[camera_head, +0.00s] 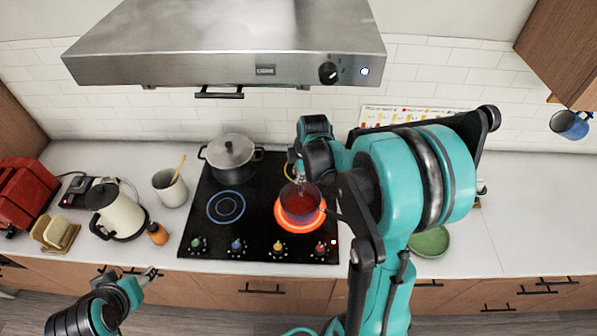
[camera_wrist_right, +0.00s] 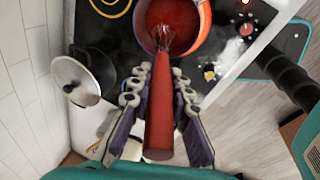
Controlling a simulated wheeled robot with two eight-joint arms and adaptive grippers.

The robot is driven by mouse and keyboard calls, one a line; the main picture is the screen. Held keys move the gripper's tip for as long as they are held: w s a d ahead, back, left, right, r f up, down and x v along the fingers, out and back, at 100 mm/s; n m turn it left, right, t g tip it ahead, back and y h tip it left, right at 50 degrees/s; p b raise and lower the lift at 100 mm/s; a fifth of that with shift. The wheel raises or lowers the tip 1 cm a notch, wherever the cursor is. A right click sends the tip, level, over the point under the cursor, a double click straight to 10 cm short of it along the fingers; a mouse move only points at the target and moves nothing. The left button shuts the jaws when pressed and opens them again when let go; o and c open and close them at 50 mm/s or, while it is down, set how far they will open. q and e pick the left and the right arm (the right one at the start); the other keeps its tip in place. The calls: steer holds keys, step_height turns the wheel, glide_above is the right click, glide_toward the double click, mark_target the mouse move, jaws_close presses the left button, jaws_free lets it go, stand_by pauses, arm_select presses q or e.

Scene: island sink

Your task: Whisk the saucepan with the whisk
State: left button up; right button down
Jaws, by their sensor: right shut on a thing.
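The saucepan (camera_head: 300,204) sits on the glowing orange front right burner of the stove and has red contents. In the right wrist view the saucepan (camera_wrist_right: 202,18) is at the top. The whisk (camera_wrist_right: 160,110) has a red handle, and its wire end is over or in the red contents; I cannot tell how deep. My right gripper (camera_wrist_right: 160,88) is shut on the whisk's handle, above the saucepan. In the head view my right arm hides much of this gripper and the whisk. My left gripper (camera_head: 148,275) is low at the left, in front of the counter, small and apart from everything.
A lidded grey pot (camera_head: 231,158) stands on the back left burner. A utensil crock (camera_head: 170,188), a kettle (camera_head: 118,212), an orange-brown bottle (camera_head: 157,234) and a red toaster (camera_head: 25,190) stand to the left. A green bowl (camera_head: 431,243) is on the right counter. The range hood (camera_head: 230,40) hangs above.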

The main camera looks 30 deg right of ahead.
steer(key=b, duration=0.3)
glide_above(298, 190)
steer(key=f, duration=0.4)
steer(key=shift+s+a+f, duration=0.1)
steer(key=shift+s, duration=0.2)
step_height(298, 190, down, 5)
steer(key=b, duration=0.4)
steer(key=shift+s+b, duration=0.1)
steer(key=shift+b, duration=0.2)
